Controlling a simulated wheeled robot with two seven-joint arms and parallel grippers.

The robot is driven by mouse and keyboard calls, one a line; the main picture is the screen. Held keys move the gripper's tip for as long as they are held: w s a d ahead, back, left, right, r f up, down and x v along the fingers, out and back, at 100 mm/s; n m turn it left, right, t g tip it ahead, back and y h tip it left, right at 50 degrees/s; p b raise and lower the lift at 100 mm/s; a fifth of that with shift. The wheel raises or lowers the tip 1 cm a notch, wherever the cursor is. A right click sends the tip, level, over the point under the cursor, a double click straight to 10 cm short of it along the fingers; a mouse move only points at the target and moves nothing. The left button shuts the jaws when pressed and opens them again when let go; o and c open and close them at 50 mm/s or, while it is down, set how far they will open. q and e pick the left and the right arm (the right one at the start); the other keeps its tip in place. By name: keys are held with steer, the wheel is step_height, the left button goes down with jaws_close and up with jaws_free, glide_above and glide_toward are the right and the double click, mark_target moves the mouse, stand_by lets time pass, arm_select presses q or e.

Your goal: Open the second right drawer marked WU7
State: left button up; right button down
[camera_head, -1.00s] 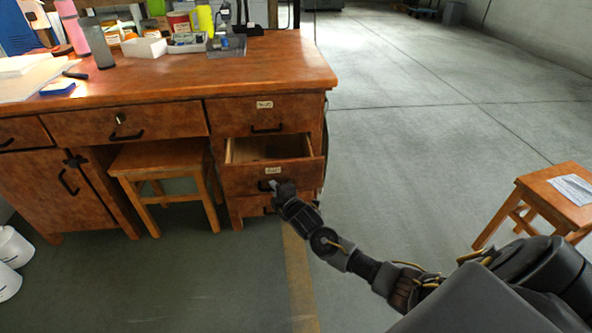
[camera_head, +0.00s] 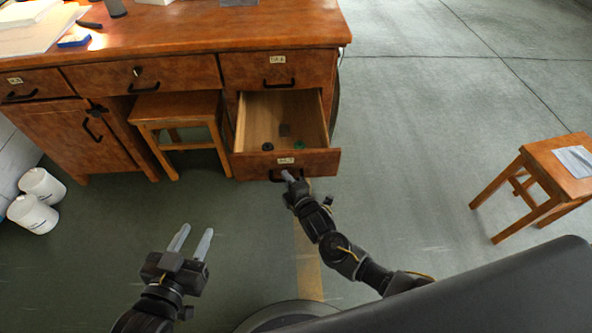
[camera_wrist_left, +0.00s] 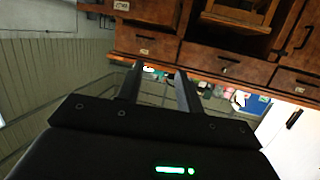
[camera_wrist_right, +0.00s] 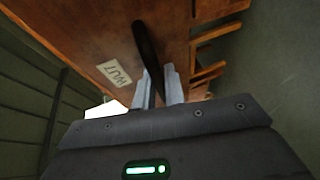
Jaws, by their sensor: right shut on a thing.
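The second right drawer (camera_head: 313,163) of the wooden desk is pulled well out, and small dark and green items lie inside it.
A wooden stool (camera_head: 178,110) stands under the desk (camera_head: 200,40). Another stool (camera_head: 560,170) with a paper on it stands at the right. White tubs (camera_head: 35,212) stand on the floor at the left.

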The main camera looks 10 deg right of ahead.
arm_select(q)
steer(key=shift+a+f, duration=0.1)
steer(key=shift+f, duration=0.25)
arm_select(e)
steer(key=shift+s+d+f, duration=0.1)
steer(key=shift+s, duration=0.05)
steer(key=c, duration=1.8)
jaws_free()
steer(key=shift+o, duration=0.2)
